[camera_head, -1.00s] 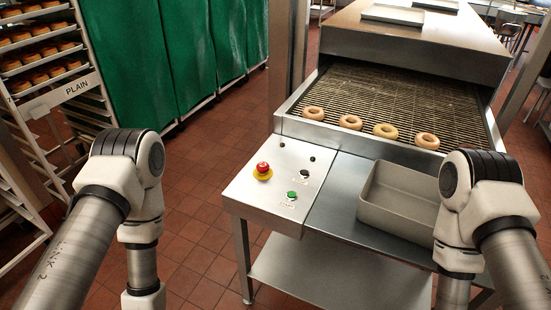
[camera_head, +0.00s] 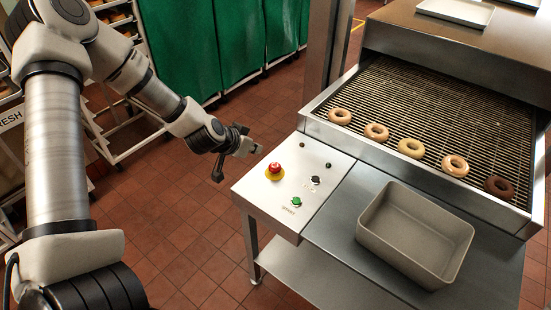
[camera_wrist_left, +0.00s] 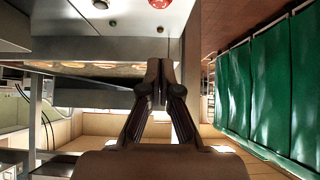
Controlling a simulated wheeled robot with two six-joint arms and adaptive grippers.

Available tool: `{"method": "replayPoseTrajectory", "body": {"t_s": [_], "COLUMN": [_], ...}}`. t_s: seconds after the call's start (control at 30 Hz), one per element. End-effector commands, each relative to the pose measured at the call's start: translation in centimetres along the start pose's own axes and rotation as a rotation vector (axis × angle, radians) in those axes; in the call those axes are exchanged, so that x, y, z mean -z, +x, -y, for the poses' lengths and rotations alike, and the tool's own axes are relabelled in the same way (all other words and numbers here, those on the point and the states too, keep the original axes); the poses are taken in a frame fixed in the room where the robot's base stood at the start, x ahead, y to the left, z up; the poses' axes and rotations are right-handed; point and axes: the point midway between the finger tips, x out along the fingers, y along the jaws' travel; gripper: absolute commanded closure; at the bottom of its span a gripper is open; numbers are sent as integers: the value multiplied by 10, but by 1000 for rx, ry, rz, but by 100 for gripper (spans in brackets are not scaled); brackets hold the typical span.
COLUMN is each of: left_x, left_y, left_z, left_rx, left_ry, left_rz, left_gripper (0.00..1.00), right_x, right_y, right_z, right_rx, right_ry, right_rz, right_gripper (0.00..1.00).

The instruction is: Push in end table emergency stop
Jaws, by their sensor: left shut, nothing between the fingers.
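The emergency stop (camera_head: 275,169) is a red mushroom button on a yellow base. It stands on the sloped control panel (camera_head: 258,209) at the left end of the end table. In the left wrist view the red button (camera_wrist_left: 159,3) shows at the top edge, partly cut off. My left gripper (camera_head: 250,148) is shut and empty, up and to the left of the button and apart from it. Its closed fingers (camera_wrist_left: 158,72) show in the left wrist view. A green button (camera_head: 296,201) and a black knob (camera_head: 315,180) sit on the same panel. My right gripper is not in view.
A grey bin (camera_head: 415,232) stands on the table right of the panel. The mesh conveyor (camera_head: 430,110) behind carries several donuts. A steel post (camera_head: 327,60) rises behind the panel. A rack (camera_head: 120,140) and green curtains (camera_head: 235,40) stand at left. The floor between is clear.

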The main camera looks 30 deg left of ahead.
Motion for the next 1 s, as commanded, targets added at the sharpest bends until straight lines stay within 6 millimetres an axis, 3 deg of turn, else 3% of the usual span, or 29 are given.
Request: {"method": "replayPoseTrajectory", "body": {"t_s": [0.27,0.5,0.73,1.0], "left_x": [-3,-5,-4,-28], "left_y": [12,59,107,127], "left_z": [0,-1,-1,0], "left_rx": [2,1,1,0], "left_ry": [4,9,8,2], "left_rz": [2,5,4,4], "left_gripper": [100,100,100,100], "right_x": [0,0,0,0], "right_y": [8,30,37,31], "right_z": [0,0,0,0], "right_rx": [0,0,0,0], "right_ry": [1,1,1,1], "right_rz": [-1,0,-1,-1], "right_gripper": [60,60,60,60]}}
